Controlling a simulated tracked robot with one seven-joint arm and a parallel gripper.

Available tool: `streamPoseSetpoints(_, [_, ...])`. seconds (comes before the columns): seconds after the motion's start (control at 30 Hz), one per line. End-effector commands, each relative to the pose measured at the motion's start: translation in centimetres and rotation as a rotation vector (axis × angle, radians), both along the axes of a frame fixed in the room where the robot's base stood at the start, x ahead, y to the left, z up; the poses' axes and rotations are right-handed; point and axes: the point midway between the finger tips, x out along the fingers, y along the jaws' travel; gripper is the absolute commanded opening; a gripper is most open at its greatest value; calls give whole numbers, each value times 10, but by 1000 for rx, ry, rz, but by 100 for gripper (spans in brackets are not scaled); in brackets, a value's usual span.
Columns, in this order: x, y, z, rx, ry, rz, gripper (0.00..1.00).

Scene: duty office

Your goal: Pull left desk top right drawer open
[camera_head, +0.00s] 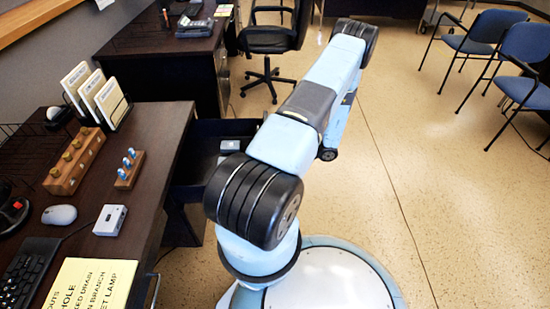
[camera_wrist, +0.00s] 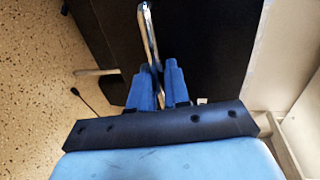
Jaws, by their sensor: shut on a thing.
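The left desk (camera_head: 165,130) is dark brown and runs along the left of the head view. Its top right drawer (camera_head: 203,131) stands pulled out past the desk edge, with its inside visible; my arm covers its right part. In the wrist view, the dark drawer front (camera_wrist: 205,45) carries a silver bar handle (camera_wrist: 148,28). My gripper (camera_wrist: 158,72) has its blue fingers shut on this handle, one on each side. In the head view my gripper is hidden behind my arm.
A small grey box (camera_head: 230,146) lies in the drawer. In the wrist view a second handle (camera_wrist: 97,72) shows at the left. A black office chair (camera_head: 270,38) stands beyond, and blue chairs (camera_head: 488,30) stand at right. The floor (camera_head: 400,170) right of my arm is clear.

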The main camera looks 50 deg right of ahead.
Motion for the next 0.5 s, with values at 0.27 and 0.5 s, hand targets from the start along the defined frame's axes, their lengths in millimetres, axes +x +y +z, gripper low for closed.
streamPoseSetpoints(0.27, [-1,0,-2,-2,5,0,28])
streamPoseSetpoints(0.5, [-4,-3,0,-2,2,-1,28])
